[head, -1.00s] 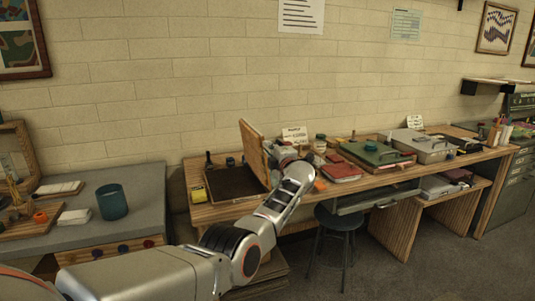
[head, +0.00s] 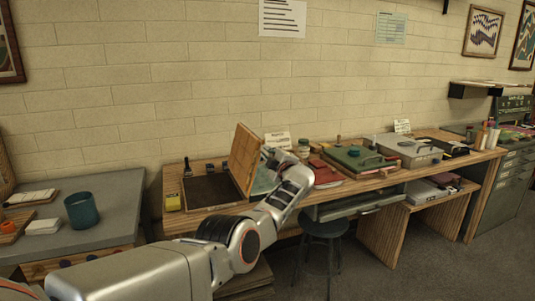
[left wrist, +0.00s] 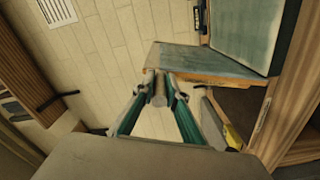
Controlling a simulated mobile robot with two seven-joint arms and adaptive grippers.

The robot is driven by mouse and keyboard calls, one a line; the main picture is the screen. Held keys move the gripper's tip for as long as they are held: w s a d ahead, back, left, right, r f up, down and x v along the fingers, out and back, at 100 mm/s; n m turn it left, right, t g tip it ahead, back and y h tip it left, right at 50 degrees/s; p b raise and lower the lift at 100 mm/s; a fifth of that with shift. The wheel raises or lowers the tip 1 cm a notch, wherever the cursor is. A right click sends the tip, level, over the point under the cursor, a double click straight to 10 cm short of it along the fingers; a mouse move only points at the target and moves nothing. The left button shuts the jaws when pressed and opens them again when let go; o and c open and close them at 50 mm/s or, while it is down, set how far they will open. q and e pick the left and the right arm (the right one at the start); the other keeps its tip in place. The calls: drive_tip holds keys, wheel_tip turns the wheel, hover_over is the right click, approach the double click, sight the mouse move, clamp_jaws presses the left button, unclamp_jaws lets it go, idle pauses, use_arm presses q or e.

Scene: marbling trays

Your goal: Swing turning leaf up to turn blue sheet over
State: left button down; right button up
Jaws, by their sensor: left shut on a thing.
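The turning leaf (head: 246,160) is a wooden panel standing steeply up at the right side of a dark shallow tray (head: 208,190). My left gripper (head: 274,156) is at the leaf's right side, its fingertips partly hidden in the head view. In the left wrist view the gripper (left wrist: 160,88) is shut on a short grey-brown rod-like handle beside the leaf's wooden edge (left wrist: 205,77). A bluish face (left wrist: 195,60) shows on the panel there. A blue-green patch (head: 263,181) shows right of the leaf; I cannot tell whether it is the sheet. My right gripper is not in view.
A yellow box (head: 173,201) sits left of the tray. A red book-like stack (head: 325,174), a green case (head: 358,158) and a grey case (head: 410,150) stand to the right. A stool (head: 326,228) is below the bench. A teal cup (head: 82,209) stands on the left counter.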

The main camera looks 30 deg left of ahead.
use_arm(q)
drive_tip(key=shift+w+d+f, duration=0.1)
drive_tip(key=shift+w+d, duration=0.2)
drive_tip(key=shift+w, duration=0.05)
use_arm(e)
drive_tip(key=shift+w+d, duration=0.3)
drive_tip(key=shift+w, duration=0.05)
use_arm(q)
drive_tip(key=c, duration=2)
unclamp_jaws()
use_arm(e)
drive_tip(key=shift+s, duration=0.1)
